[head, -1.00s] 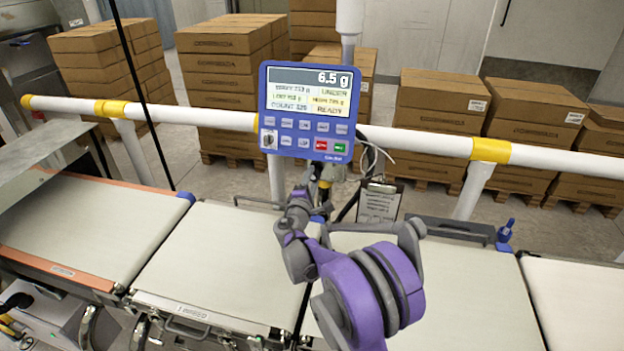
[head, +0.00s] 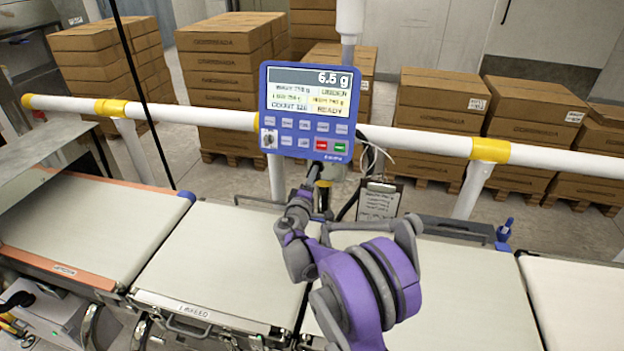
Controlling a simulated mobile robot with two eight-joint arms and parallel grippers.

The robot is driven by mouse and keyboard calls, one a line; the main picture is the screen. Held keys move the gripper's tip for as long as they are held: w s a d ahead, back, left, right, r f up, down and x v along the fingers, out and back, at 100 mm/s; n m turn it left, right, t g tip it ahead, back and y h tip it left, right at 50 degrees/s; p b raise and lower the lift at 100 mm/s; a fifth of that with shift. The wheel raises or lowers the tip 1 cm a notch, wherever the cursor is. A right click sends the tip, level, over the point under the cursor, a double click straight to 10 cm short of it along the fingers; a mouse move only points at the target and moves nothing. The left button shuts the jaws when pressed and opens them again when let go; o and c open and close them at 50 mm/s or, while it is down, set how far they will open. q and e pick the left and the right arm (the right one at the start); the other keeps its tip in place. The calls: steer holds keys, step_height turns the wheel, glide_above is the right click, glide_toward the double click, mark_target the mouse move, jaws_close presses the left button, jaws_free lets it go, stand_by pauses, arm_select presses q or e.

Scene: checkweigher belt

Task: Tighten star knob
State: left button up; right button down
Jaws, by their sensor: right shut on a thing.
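The display unit (head: 309,111) of the checkweigher, blue with a screen reading 6.5 g, stands on a post behind the belt. My right gripper (head: 318,178) is at this post just below the unit, its dark fingers pointing up and away from me. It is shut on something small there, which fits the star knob. The knob itself is hidden by the fingers and wrist, so its shape and seating cannot be seen. My left gripper is out of view.
The pale weighing belt (head: 215,262) lies below my right arm. A clipboard (head: 378,201) hangs right of the post, with loose cables above it. A white rail (head: 430,143) with yellow bands runs behind. Stacked cartons (head: 228,85) stand beyond.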

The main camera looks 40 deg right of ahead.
steer(key=shift+c, duration=1.5)
jaws_free()
steer(key=b+v, duration=0.1)
steer(key=v, duration=1)
steer(key=shift+s, duration=0.1)
